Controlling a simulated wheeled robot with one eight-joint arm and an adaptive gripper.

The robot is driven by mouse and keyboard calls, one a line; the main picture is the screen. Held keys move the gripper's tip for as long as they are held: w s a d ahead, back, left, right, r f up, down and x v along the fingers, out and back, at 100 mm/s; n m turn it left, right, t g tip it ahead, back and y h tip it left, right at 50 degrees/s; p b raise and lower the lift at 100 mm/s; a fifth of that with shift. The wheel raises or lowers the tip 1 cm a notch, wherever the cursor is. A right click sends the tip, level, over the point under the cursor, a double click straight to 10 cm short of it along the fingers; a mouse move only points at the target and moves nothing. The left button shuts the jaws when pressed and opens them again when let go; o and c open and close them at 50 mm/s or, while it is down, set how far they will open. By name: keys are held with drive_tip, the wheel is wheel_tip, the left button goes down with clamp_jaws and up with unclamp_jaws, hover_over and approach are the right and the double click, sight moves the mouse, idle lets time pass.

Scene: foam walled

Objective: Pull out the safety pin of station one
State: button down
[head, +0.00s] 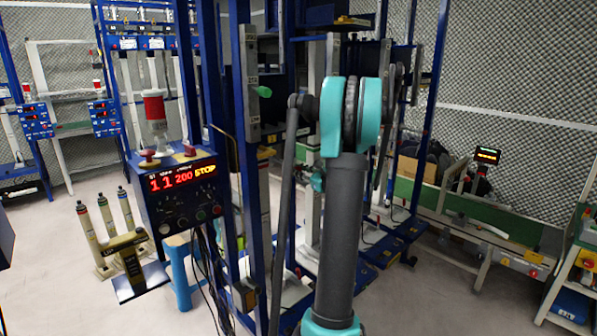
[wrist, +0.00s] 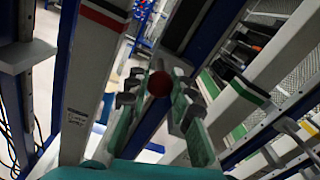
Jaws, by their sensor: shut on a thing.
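In the wrist view a dark red round knob (wrist: 159,83), which looks like the head of a safety pin, sits between the fingertips of my gripper (wrist: 158,92). The teal and grey fingers are closed around it from left and right. In the head view my arm covers most of the area around the gripper, and the held knob cannot be made out.
A blue control box (head: 180,208) with a lit red and yellow display stands left. Blue and grey frame uprights crowd my arm. Grey beams with red and green stripes flank the gripper in the wrist view. A green conveyor (head: 480,222) stands right.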

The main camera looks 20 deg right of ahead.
drive_tip(key=v, duration=0.8)
drive_tip(key=shift+s, duration=0.4)
drive_tip(key=shift+d, duration=0.15)
drive_tip(key=c, duration=1.3)
unclamp_jaws()
drive_tip(key=shift+s, duration=0.1)
drive_tip(key=v, duration=1.2)
